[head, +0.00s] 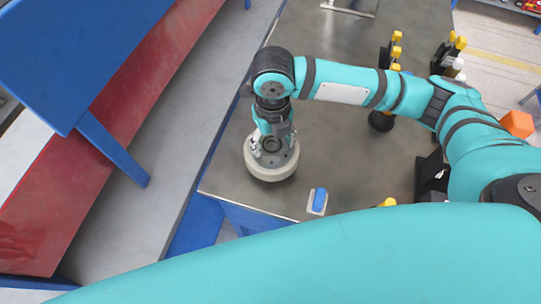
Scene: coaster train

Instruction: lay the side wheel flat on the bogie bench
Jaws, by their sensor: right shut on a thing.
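The side wheel (272,177) is a pale grey-beige ring with a dark centre, near the left edge of the grey metal bench (330,150). Its face is turned up and it looks about level. I cannot tell whether its underside touches the bench top or is a little above it. My right gripper (271,142) points down over the wheel and is shut on it, covering part of its upper side. My left gripper is not in view.
A small blue block on a pale base (317,201) is near the bench's front edge. Black fixtures with yellow tops (392,52) stand on the right side. An orange block (517,124) is at far right. The middle of the bench is mostly clear. A blue panel (80,55) is at upper left.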

